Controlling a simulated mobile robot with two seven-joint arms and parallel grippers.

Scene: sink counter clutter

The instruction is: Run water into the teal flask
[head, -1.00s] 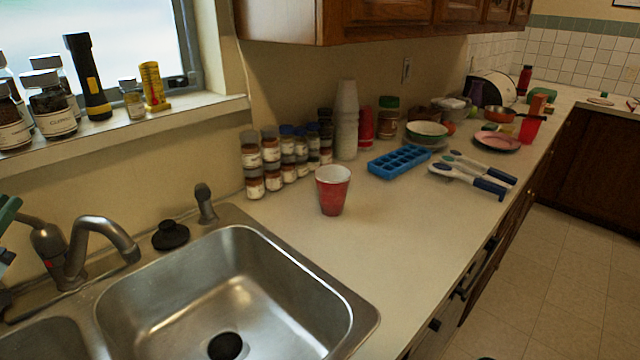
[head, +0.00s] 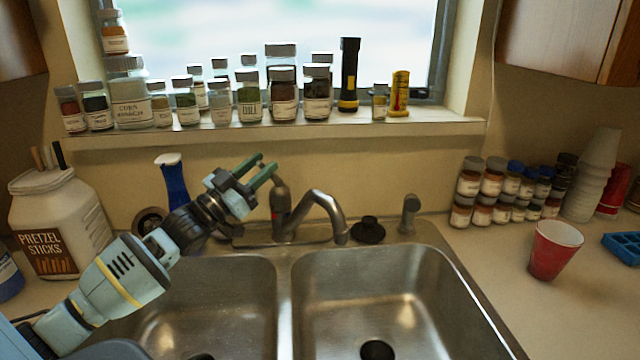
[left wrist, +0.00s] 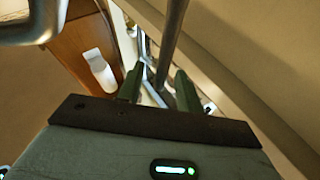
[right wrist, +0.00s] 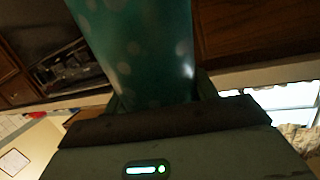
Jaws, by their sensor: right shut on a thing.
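The teal flask (right wrist: 135,45), with lighter spots, fills the upper middle of the right wrist view. My right gripper (right wrist: 155,100) is shut on it; neither shows in the head view. My left gripper (head: 267,165) is at the upper left of the faucet's handle (head: 279,190). Its green fingers stand apart in the left wrist view (left wrist: 158,85), with a grey metal bar showing beyond them. I cannot tell whether they touch the handle. The faucet (head: 325,205) curves over the right basin of the sink (head: 390,290). No water stream shows.
A black stopper (head: 368,230) and a sprayer (head: 409,215) stand behind the sink. A red cup (head: 555,250) and several spice jars (head: 490,190) are to the right. A pretzel jar (head: 60,225) and a blue bottle (head: 174,185) are left. Jars line the windowsill (head: 300,130).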

